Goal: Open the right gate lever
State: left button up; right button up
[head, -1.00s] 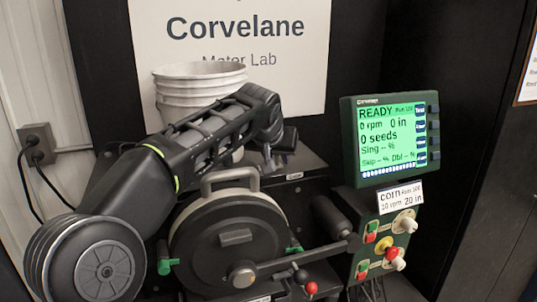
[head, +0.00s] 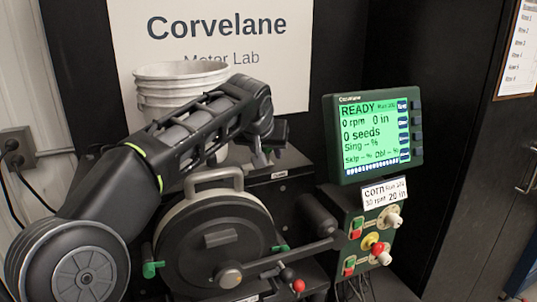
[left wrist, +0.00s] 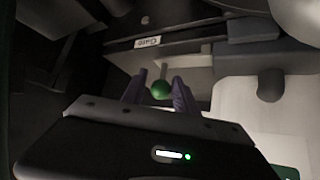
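A green ball knob (left wrist: 160,90) shows in the left wrist view, between the fingers of my left gripper (left wrist: 159,88). The fingers stand apart on either side of it; any contact is too dark to make out. A small white label (left wrist: 147,42) is on the dark surface beyond it. In the head view my left gripper (head: 262,157) points down behind the round seed meter (head: 215,240), in front of the white buckets, and its fingertips are partly hidden. That knob cannot be made out there. My right gripper is not in view.
Green clamps sit at the meter's left (head: 151,269) and right (head: 280,248). A crank handle (head: 319,219) and a red knob (head: 298,285) are at its right. White buckets (head: 180,85) stand behind. A lit display (head: 376,136) stands above a switch panel (head: 368,245).

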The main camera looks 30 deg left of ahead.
aim_at(268, 150)
pick_arm(q)
jog(key=v, duration=0.5)
jog(key=shift+s+d+r, duration=0.15)
jog(key=shift+s+r, duration=0.05)
jog(key=shift+r, duration=0.05)
